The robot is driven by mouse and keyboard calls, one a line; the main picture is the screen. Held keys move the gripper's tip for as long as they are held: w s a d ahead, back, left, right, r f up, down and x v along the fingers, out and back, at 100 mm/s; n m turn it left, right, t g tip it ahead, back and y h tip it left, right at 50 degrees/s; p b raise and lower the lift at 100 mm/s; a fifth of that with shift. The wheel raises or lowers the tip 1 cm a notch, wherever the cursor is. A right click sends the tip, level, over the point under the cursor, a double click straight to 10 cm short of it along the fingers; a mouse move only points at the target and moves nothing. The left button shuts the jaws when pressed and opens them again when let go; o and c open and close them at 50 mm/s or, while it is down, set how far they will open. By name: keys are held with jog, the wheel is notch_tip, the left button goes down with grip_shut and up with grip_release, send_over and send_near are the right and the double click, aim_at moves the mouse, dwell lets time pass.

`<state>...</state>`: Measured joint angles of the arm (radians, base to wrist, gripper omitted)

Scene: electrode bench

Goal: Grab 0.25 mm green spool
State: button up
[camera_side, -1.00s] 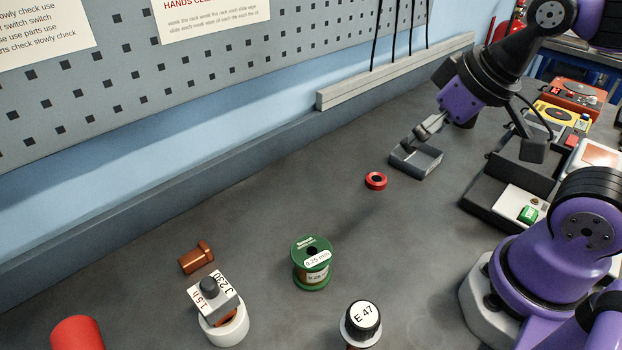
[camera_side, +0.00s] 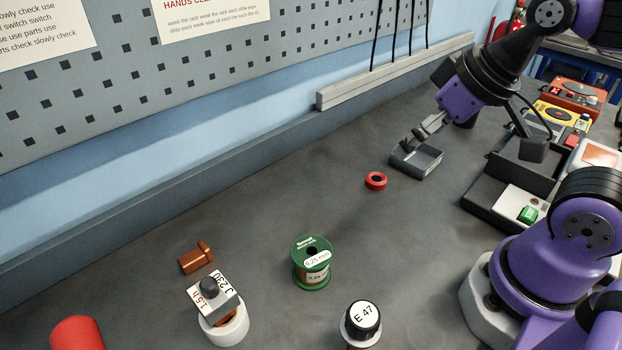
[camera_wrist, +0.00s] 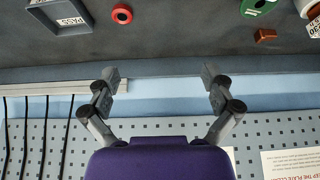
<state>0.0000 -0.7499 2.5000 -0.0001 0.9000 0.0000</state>
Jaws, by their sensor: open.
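My gripper (camera_side: 412,142) is at the upper right of the side view, above and near a small grey tray, well apart from the spool. In the wrist view my gripper (camera_wrist: 160,76) has its two fingers spread wide with nothing between them.
A small grey tray (camera_side: 428,168) and a red ring (camera_side: 376,181) lie between my gripper and the spool. The pegboard wall (camera_side: 230,100) borders the bench.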

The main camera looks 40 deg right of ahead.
jog(key=shift+a, duration=0.1)
jog(key=n+g+y, duration=0.2)
jog(key=n+g, duration=0.1)
jog(key=n, duration=0.3)
send_near(312, 251)
jog(key=shift+x, duration=0.8)
jog(key=shift+n, duration=0.4)
jog(key=x, duration=0.5)
jog(key=shift+s+a, duration=0.25)
jog(key=shift+s, duration=0.05)
jog(key=shift+w+d+x, duration=0.15)
jog(key=shift+x, duration=1.3)
jog(key=shift+w+d+x, duration=0.15)
jog(key=shift+x, duration=1.25)
jog(key=c, duration=1.4)
